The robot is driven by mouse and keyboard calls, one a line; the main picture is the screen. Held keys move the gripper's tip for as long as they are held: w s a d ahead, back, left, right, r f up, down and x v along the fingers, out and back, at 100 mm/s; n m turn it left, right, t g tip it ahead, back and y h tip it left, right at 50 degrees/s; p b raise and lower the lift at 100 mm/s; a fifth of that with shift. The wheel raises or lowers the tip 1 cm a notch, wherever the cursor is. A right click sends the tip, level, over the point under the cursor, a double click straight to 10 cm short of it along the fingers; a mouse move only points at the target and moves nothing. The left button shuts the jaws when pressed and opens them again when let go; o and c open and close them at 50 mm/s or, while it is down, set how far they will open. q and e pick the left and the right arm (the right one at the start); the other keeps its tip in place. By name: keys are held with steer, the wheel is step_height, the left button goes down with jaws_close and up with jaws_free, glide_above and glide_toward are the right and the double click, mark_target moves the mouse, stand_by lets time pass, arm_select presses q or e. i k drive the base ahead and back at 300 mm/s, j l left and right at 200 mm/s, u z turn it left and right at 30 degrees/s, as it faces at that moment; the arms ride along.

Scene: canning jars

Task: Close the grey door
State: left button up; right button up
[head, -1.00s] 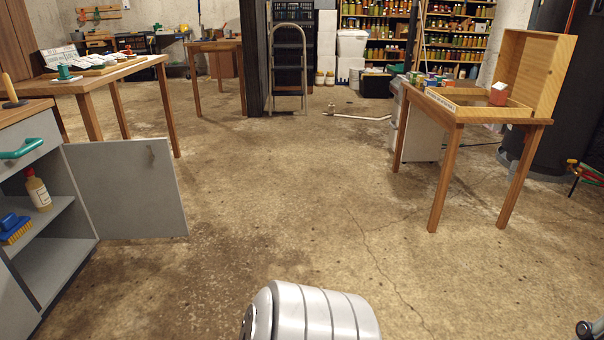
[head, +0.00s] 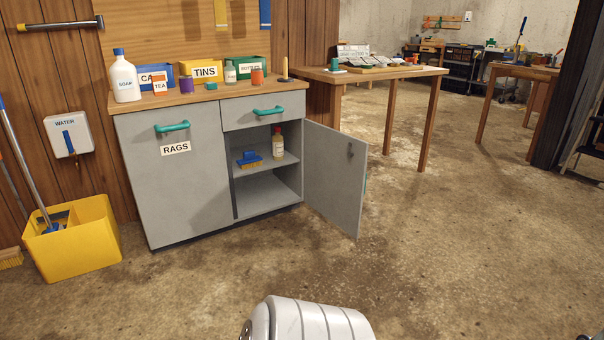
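The grey door (head: 334,178) stands open on the right side of the grey cabinet (head: 170,195). It swings out toward the front right, with its inner face showing. Inside the open compartment, a bottle (head: 278,144) and a blue brush with yellow bristles (head: 250,160) are on the shelf. Below the shelf the space looks empty.
A yellow mop bucket (head: 72,240) stands on the floor left of the cabinet. A wooden table (head: 420,72) stands behind and right of the door. Bottles and labelled boxes sit on the cabinet's wooden top (head: 215,95). The concrete floor in front is clear.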

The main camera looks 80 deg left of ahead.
mark_target(334, 182)
steer(key=i+j+u, duration=0.25)
steer(key=i+u, duration=0.7)
steer(key=i, duration=0.25)
steer(key=i+l+u, duration=0.25)
steer(key=i+u, duration=0.25)
steer(key=i+j+u, duration=0.1)
steer(key=i+u, duration=0.75)
steer(key=i+l+u, duration=0.2)
steer(key=i+u, duration=0.2)
steer(key=i+l+u, duration=0.3)
steer(key=u, duration=0.15)
steer(key=i+l+u, duration=0.25)
steer(key=u, duration=0.15)
steer(key=i+l+u, duration=0.25)
steer(key=u, duration=0.2)
steer(key=i+l+u, duration=0.15)
steer(key=l+u, duration=0.25)
